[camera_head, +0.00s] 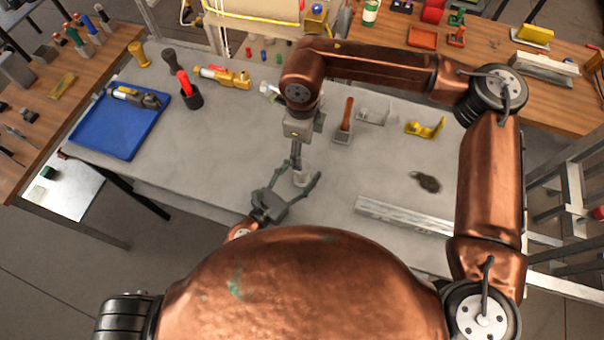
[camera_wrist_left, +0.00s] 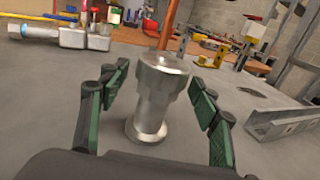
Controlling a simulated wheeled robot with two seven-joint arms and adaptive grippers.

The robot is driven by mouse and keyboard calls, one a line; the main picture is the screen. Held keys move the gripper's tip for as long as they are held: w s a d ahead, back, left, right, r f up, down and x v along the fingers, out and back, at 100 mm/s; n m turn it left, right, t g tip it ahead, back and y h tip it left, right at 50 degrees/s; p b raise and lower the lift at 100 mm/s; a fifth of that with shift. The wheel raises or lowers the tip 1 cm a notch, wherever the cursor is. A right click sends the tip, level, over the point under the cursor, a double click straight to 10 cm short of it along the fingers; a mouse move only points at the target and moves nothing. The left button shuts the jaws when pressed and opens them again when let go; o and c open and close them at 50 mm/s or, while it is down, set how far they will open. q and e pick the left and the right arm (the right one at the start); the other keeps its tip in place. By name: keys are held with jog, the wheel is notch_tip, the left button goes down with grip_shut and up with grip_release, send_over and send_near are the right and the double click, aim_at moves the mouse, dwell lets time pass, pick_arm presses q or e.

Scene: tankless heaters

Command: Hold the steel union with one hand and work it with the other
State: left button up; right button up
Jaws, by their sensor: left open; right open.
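The steel union (camera_wrist_left: 155,95) stands upright on the grey table in the left wrist view, a stepped cylinder with a wider upper part. In the head view it is small and pale (camera_head: 302,178). My left gripper (camera_head: 295,185) is open, with one green finger on each side of the union; in the left wrist view (camera_wrist_left: 162,105) gaps show between union and fingers. My right gripper (camera_head: 297,162) points down from above, close to the union's top in the head view. Its fingers are seen edge-on, and I cannot tell whether they touch the union.
A red-handled tool (camera_head: 345,120) stands behind the union. A metal channel (camera_head: 400,215) lies to the right, near a dark patch (camera_head: 428,181). A blue tray (camera_head: 95,130) is at the left, with a black-and-red tool (camera_head: 188,92) beside it. The table's left middle is clear.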

pick_arm(q)
jog(key=shift+c, duration=0.6)
grip_shut()
dwell(0.3)
